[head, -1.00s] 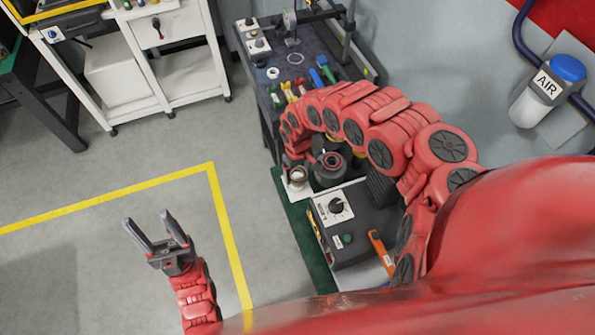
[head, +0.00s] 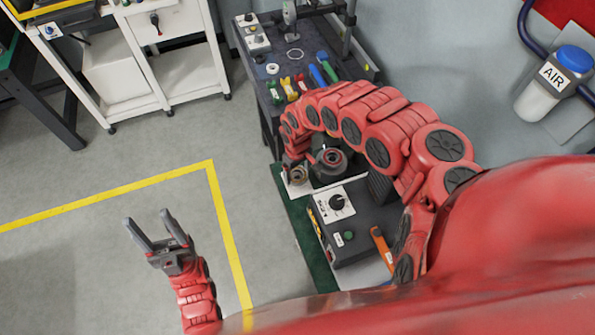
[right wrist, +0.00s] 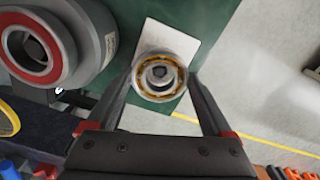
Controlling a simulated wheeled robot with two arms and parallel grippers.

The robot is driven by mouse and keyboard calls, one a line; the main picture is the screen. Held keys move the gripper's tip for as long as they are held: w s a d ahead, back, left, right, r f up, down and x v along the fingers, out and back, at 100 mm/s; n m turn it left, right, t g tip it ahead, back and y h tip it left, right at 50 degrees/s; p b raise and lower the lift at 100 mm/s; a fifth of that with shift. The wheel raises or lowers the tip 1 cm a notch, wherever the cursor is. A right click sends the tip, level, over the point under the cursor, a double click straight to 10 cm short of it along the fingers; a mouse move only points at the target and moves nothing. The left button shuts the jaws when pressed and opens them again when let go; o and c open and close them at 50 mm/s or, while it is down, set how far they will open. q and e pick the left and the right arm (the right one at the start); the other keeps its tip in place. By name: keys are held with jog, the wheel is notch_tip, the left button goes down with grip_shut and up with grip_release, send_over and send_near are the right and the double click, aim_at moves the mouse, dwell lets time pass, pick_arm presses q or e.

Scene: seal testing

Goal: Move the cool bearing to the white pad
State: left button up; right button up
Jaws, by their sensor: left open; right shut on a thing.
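The bearing (right wrist: 160,75) is a metal ring with a brass-coloured cage, seen face on in the right wrist view. My right gripper (right wrist: 162,88) is shut on it, one finger on each side. The bearing is over the lower part of the white pad (right wrist: 172,40); I cannot tell whether it touches the pad. In the head view the bearing (head: 298,175) shows small beside the white pad's visible edge (head: 297,190), and my right arm hides most of the right gripper. My left gripper (head: 148,232) is open and empty above the floor at left.
A grey round housing with a red ring (right wrist: 35,45) stands close beside the bearing. A dark control box with a knob (head: 350,225) is nearer me. The green mat (head: 309,240) borders the bench edge. Coloured tools (head: 300,82) lie farther back.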

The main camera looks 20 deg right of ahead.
jog(key=shift+f+b, duration=0.4)
jog(key=shift+f, duration=0.15)
jog(key=o, duration=1.5)
notch_tip(320, 180, up, 6)
jog(key=p, duration=0.5)
jog(key=shift+f, duration=0.15)
jog(key=shift+w+r+p, duration=0.1)
jog(key=shift+r+p, duration=0.35)
jog(key=shift+r, duration=0.7)
